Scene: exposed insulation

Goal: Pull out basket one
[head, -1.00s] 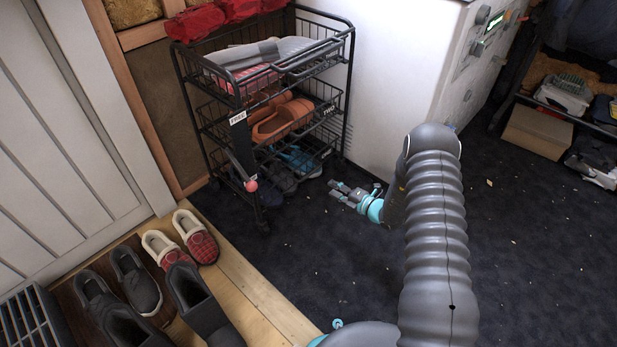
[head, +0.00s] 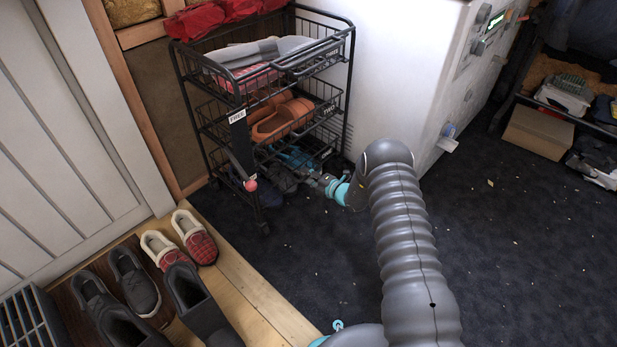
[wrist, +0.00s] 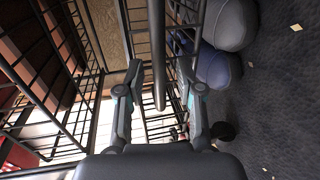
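A black wire cart (head: 240,120) holds baskets one above another, the upper two labelled THREE (head: 330,57) and TWO (head: 326,136). The bottom basket (head: 325,156) holds blue shoes (head: 292,158); I cannot read its label. My gripper (head: 316,180) is low at the front right of this basket. In the wrist view my gripper (wrist: 162,82) is open, its fingers on either side of a dark bar (wrist: 158,50) beside the wire mesh. I cannot tell whether either finger touches the bar.
Rounded shoe toes (wrist: 228,22) lie close by, right of the fingers in the wrist view. A white appliance (head: 405,70) stands right of the cart. Several shoes (head: 195,238) sit on the wooden step at left. The dark carpet (head: 520,250) at right is mostly clear.

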